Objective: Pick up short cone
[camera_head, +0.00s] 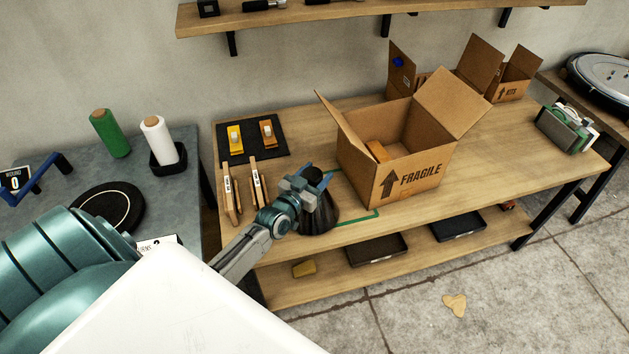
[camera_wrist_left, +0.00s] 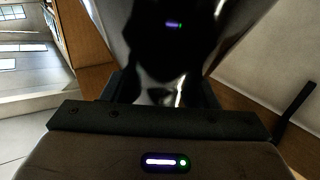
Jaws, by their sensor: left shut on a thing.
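The short cone is a dark, glossy cone (camera_head: 321,216) standing on the wooden table, wide end down, just left of the cardboard box. My left gripper (camera_head: 314,181) reaches it from the left and is shut on its upper part. The fingers cover the top of the cone in the head view. In the left wrist view the dark shiny cone (camera_wrist_left: 170,40) fills the middle, close in front of the gripper (camera_wrist_left: 160,95). I cannot tell whether its base touches the table. My right gripper is not in view.
Black trays (camera_head: 376,249) sit on the lower shelf. The table's right part is mostly clear.

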